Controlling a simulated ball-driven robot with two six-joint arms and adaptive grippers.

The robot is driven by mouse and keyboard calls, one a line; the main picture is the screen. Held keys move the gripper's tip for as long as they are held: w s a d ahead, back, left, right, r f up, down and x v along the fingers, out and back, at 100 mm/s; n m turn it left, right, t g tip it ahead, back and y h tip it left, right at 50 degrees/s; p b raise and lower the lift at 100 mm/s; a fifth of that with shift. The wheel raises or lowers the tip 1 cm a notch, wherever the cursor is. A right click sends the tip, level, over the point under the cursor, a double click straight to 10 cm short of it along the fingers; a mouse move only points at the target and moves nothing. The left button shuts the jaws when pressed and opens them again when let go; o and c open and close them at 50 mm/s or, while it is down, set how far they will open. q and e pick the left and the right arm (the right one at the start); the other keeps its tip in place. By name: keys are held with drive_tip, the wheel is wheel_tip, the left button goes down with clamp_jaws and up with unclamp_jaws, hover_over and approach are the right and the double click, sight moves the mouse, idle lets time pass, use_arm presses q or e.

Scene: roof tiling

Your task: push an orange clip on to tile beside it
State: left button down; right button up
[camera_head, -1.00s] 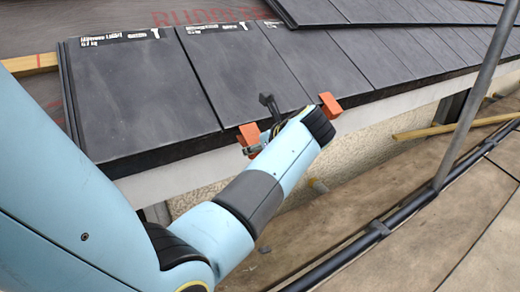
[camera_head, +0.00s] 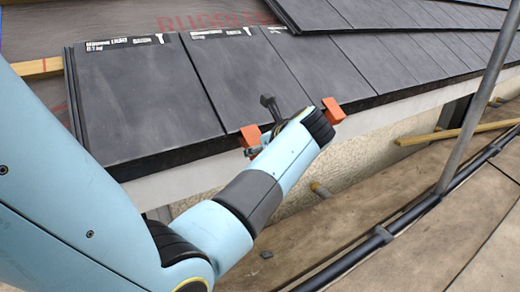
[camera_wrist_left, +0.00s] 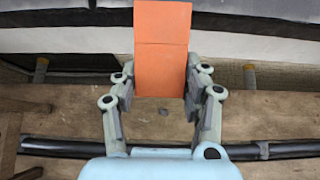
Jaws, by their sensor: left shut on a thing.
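An orange clip (camera_head: 250,135) is at the front edge of the dark tiles, near a joint between two tiles. My left gripper (camera_head: 254,151) is beside it, partly hidden behind my own wrist. In the left wrist view the orange clip (camera_wrist_left: 162,50) stands upright between the two fingers of my left gripper (camera_wrist_left: 163,100), which is shut on it. The clip's top overlaps the tile edge; I cannot tell how far it is seated. A second orange clip (camera_head: 333,110) is further right on the tile edge (camera_head: 365,101). My right gripper is not in view.
Rows of dark tiles (camera_head: 140,95) cover the roof. A grey pole (camera_head: 478,95) rises at the right. A black pipe (camera_head: 345,258) runs along the wooden boards (camera_head: 400,190) below. A yellow timber (camera_head: 455,132) lies at the right.

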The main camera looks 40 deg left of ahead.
use_arm(q)
drive_tip(key=shift+w+a+r+p, duration=0.15)
drive_tip(key=shift+w+a+r, duration=0.1)
drive_tip(key=shift+a+r, duration=0.2)
drive_tip(key=shift+w+a+r+p, duration=0.2)
drive_tip(key=shift+a+r, duration=0.1)
drive_tip(key=shift+a, duration=0.25)
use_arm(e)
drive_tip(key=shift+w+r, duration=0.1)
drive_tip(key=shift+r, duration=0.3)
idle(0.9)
use_arm(q)
drive_tip(key=c, duration=0.6)
unclamp_jaws()
drive_tip(key=shift+f, duration=0.1)
drive_tip(key=d+r+p, duration=0.1)
drive_tip(key=r, duration=0.1)
drive_tip(key=s+d+r+p, duration=0.1)
drive_tip(key=r+p, duration=0.1)
drive_tip(key=d+r+p, duration=0.1)
drive_tip(key=r, duration=0.1)
drive_tip(key=shift+s+d+p, duration=0.25)
drive_tip(key=shift+p, duration=0.1)
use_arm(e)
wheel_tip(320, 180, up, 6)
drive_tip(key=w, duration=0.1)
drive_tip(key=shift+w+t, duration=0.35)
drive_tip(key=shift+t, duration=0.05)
